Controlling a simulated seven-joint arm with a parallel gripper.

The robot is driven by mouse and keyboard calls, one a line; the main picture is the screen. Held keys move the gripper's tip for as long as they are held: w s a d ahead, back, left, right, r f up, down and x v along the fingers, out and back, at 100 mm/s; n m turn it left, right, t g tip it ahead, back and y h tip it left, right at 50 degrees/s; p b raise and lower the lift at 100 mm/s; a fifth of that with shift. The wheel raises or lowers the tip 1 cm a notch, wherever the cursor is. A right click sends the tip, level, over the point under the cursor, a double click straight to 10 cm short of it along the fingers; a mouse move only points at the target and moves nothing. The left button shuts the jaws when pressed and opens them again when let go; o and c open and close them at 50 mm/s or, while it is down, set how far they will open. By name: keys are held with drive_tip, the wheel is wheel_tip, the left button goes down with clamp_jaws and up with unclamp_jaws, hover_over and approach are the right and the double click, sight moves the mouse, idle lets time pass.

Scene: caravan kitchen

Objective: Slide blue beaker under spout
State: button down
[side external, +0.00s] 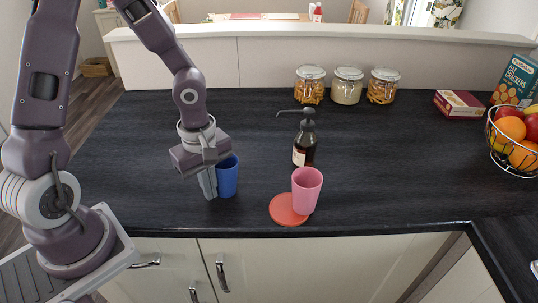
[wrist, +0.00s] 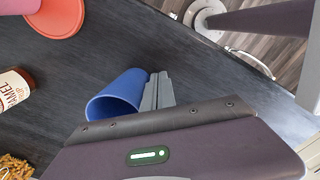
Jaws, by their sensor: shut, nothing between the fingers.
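The blue beaker (side external: 229,180) stands upright on the dark worktop. It also shows in the wrist view (wrist: 120,95). My gripper (side external: 209,190) is shut and empty, low beside the beaker on its left. In the wrist view the closed fingers (wrist: 158,82) are right against or very close to the beaker's wall; I cannot tell if they touch. The brown pump bottle (side external: 305,145) stands to the right and behind the beaker. Its dark spout (side external: 287,112) points left, and the beaker is left of the spout's end. The bottle's label (wrist: 14,88) shows in the wrist view.
A pink cup (side external: 307,188) stands at the right of a coral coaster (side external: 284,212), in front of the bottle. Jars (side external: 348,86), a cracker carton (side external: 515,80), a small red box (side external: 460,104) and a fruit basket (side external: 514,150) are farther off. Worktop between beaker and bottle is clear.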

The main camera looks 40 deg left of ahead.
drive_tip(key=shift+w+d, duration=0.25)
drive_tip(key=shift+w, duration=2.1)
drive_tip(key=shift+w+d, duration=0.25)
drive_tip(key=shift+w, duration=2.15)
drive_tip(key=shift+w+d, duration=0.25)
drive_tip(key=shift+w, duration=2.1)
drive_tip(key=shift+s+a, duration=0.15)
drive_tip(key=shift+s, duration=1.35)
wheel_tip(320, 180, up, 10)
drive_tip(key=s+r+m+t, duration=0.2)
drive_tip(key=s+r+m, duration=0.1)
drive_tip(key=s+m, duration=0.2)
drive_tip(key=s+r+m+t, duration=0.1)
drive_tip(key=s+r+m, duration=0.3)
drive_tip(key=s, duration=0.6)
drive_tip(key=s+d+r+m+t, duration=0.1)
drive_tip(key=s+r+m+t, duration=0.1)
drive_tip(key=s+m, duration=0.5)
drive_tip(key=shift+s+r+m+t, duration=0.3)
drive_tip(key=shift+s+r+m, duration=0.1)
drive_tip(key=shift+r, duration=0.5)
